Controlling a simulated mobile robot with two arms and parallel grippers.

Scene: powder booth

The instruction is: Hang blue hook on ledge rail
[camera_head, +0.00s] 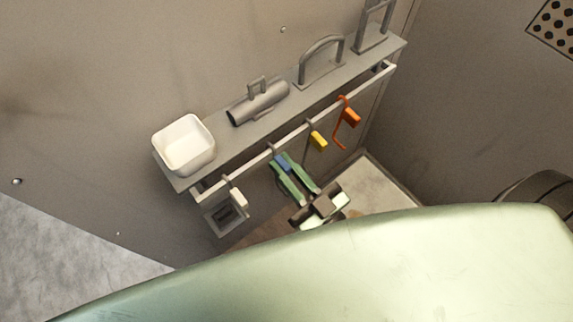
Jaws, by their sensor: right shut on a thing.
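The ledge rail (255,158) is a light grey bar running along the front of a grey wall ledge (222,136). The blue hook (284,167) shows as a small blue block just below the rail. My right gripper (282,161), with green fingers, reaches up from below and is shut on it. A thin grey piece rises from the blue hook to the rail, but I cannot tell whether it is seated over the bar. My left gripper is not in view.
A white hook (238,197), a yellow hook (318,139) and an orange hook (349,117) hang along the rail. The ledge bears a white bin (184,144), a grey cylinder with a handle (259,102) and an arched handle (320,59). A perforated panel (556,24) is far right.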

